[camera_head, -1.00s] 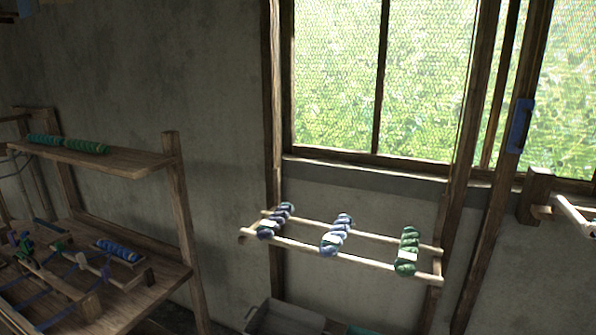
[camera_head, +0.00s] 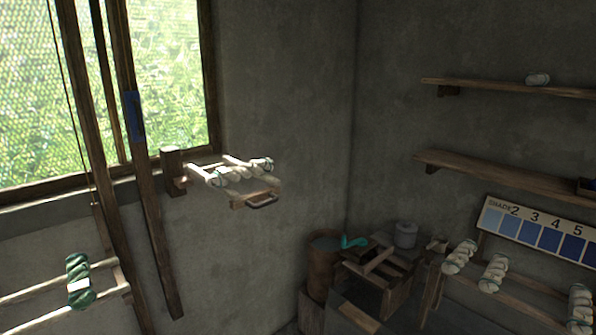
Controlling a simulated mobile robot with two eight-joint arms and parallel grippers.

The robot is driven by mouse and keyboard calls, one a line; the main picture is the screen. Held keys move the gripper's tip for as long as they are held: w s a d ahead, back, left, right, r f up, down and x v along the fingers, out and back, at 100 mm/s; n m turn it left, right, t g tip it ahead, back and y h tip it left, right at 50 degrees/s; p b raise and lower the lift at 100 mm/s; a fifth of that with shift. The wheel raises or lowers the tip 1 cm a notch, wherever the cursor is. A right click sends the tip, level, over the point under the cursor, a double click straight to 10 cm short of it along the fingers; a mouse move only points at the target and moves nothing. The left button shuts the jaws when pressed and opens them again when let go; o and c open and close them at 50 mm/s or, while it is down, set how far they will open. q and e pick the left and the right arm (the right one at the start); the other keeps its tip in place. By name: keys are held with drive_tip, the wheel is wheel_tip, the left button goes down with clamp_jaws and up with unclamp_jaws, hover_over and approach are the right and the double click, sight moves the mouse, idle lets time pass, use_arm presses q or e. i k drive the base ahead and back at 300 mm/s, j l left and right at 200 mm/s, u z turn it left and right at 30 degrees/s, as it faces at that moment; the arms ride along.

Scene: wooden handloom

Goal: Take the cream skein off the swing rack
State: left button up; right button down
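A small wooden rack (camera_head: 250,194) with a grey handle (camera_head: 262,201) juts from a post beside the window; it looks like the swing rack. A second pale skein (camera_head: 262,165) lies over the rods at the right end. The bright light on the rods makes their exact outlines hard to tell. Neither of my grippers is in view.
A rack at lower left holds a green skein (camera_head: 79,281). Several cream skeins (camera_head: 493,272) hang on a rack at lower right, below a blue shade card (camera_head: 540,232). Wall shelves (camera_head: 500,175) are at right. A barrel (camera_head: 322,262) and wooden stand occupy the corner floor.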

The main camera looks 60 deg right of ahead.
sight(221, 177)
drive_tip(key=z, duration=1.7)
drive_tip(key=i+l+u, duration=0.5)
drive_tip(key=l, duration=0.3)
drive_tip(key=i, duration=0.1)
